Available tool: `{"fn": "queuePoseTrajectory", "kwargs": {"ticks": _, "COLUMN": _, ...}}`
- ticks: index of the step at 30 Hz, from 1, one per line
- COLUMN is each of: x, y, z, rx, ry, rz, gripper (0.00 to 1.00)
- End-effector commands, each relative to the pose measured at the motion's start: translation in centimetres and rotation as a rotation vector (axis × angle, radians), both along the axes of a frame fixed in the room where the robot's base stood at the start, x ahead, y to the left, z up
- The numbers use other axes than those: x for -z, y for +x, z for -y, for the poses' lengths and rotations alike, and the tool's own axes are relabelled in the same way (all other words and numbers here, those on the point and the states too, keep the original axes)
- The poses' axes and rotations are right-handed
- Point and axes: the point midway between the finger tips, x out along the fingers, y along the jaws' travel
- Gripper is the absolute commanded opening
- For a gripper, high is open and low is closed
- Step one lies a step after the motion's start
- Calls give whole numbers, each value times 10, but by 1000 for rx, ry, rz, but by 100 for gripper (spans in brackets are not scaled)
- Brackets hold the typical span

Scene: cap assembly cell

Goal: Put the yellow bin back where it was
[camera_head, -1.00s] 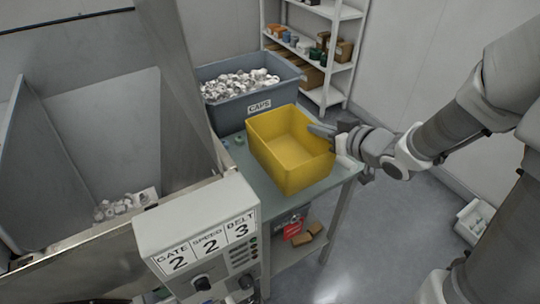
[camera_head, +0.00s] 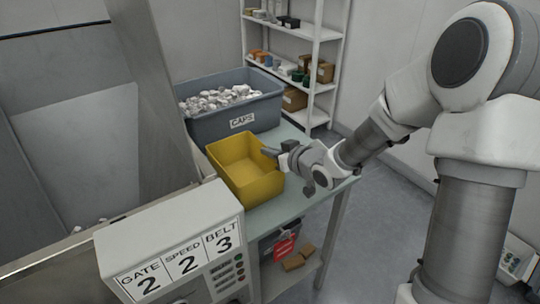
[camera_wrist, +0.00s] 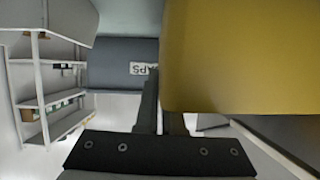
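The yellow bin (camera_head: 247,184) is upright and its visible inside is empty. It is over the green table (camera_head: 305,195), in front of the grey CAPS bin; I cannot tell if it rests on the top. My gripper (camera_head: 270,153) is at its right rim, near the back corner. In the wrist view, the yellow bin (camera_wrist: 240,55) fills the upper right, with my gripper's fingers (camera_wrist: 160,115) close together at its wall edge. They appear shut on that wall; the bin hides part of one finger.
The grey CAPS bin (camera_head: 232,108), full of white caps, stands behind. The control panel (camera_head: 172,245) and metal hopper (camera_head: 75,150) are at left. A shelf (camera_head: 318,75) stands at the back. Bare tabletop shows right of the yellow bin. A red-labelled box (camera_head: 284,245) is below.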

Motion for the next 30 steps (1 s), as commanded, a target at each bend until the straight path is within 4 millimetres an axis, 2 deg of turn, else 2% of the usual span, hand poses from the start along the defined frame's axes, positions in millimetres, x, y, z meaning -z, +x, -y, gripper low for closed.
{"fn": "queuePoseTrajectory", "kwargs": {"ticks": 9, "x": 2, "y": 0, "z": 0, "rx": 0, "ry": 1, "rz": 3, "gripper": 0}}
{"fn": "queuePoseTrajectory", "kwargs": {"ticks": 15, "x": 1, "y": 0, "z": 0, "rx": 0, "ry": 0, "rz": 1, "gripper": 35}}
{"fn": "queuePoseTrajectory", "kwargs": {"ticks": 26, "x": -4, "y": 0, "z": 0, "rx": 0, "ry": 0, "rz": 2, "gripper": 35}}
{"fn": "queuePoseTrajectory", "kwargs": {"ticks": 30, "x": -14, "y": -15, "z": 12, "rx": 2, "ry": -2, "rz": 2, "gripper": 35}}
